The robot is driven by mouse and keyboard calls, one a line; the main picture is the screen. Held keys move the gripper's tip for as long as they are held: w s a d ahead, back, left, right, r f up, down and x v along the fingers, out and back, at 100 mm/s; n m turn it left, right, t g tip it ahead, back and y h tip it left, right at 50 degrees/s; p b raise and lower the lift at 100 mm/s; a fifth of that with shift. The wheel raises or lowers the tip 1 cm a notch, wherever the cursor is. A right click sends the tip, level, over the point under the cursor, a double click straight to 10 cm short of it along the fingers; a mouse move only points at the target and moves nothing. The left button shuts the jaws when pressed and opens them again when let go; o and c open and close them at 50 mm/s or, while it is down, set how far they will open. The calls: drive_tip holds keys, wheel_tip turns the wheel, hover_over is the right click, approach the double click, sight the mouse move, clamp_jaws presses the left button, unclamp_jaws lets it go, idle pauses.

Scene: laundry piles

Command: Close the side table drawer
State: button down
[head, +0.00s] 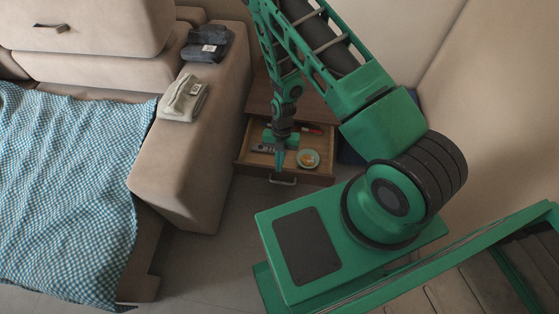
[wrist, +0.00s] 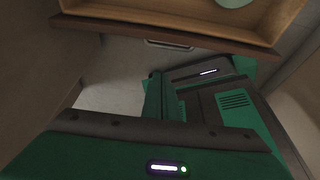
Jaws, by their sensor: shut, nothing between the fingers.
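The wooden side table (head: 262,98) stands beyond the sofa arm, partly hidden behind my arm. Its drawer (head: 246,158) is pulled open toward me, with a metal handle (head: 284,181) on the front. The drawer also shows along the top of the wrist view (wrist: 130,27), with its handle (wrist: 170,43) just below the front edge. My gripper (head: 280,165) points down over the open drawer, in line with the handle in the head view. It is shut and empty. I cannot tell its exact height or whether it touches the drawer.
In the drawer are a small round bowl (head: 308,159), a dark remote (head: 262,148) and a red item (head: 312,131). The sofa arm (head: 190,150) stands close on the left, bearing folded clothes (head: 183,98). Bare floor (head: 205,262) lies in front of the sofa arm.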

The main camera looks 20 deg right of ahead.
wheel_tip(320, 180, down, 6)
drive_tip(key=w, duration=0.1)
drive_tip(key=shift+w+d+f, duration=0.2)
drive_tip(key=shift+w+d, duration=0.1)
drive_tip(key=shift+d, duration=0.15)
idle(0.3)
